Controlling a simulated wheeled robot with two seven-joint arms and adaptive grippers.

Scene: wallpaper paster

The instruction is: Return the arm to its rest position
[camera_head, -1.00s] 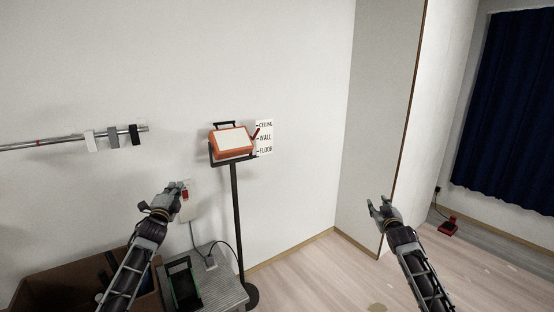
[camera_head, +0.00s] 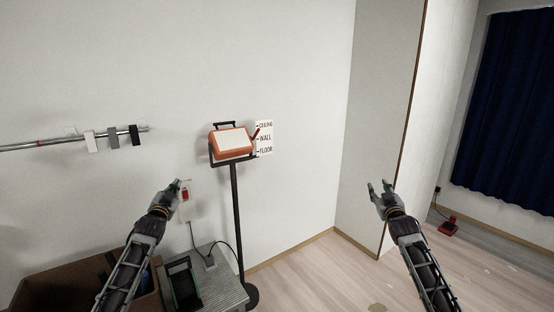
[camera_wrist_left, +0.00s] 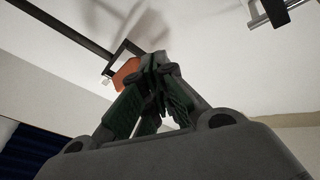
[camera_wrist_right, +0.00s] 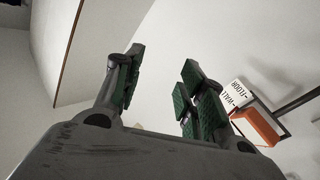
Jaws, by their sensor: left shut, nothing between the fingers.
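My left gripper (camera_head: 176,184) is in the left-centre of the head view, fingers together and empty. In the left wrist view its green-padded fingers (camera_wrist_left: 162,75) meet at the tips. In the head view it overlaps the left edge of a white wall box with a red switch (camera_head: 185,195); I cannot tell whether they touch. My right gripper (camera_head: 379,187) is raised at right of centre, in front of the grey panel. Its fingers (camera_wrist_right: 160,75) stand apart with nothing between them in the right wrist view.
An orange-framed device (camera_head: 231,141) stands on a black pole beside a ceiling/wall/floor sign (camera_head: 265,138). Below left are a grey table (camera_head: 222,284) and a brown box (camera_head: 40,291). A rail (camera_head: 65,142) with clips is on the wall. Floor at centre right is open.

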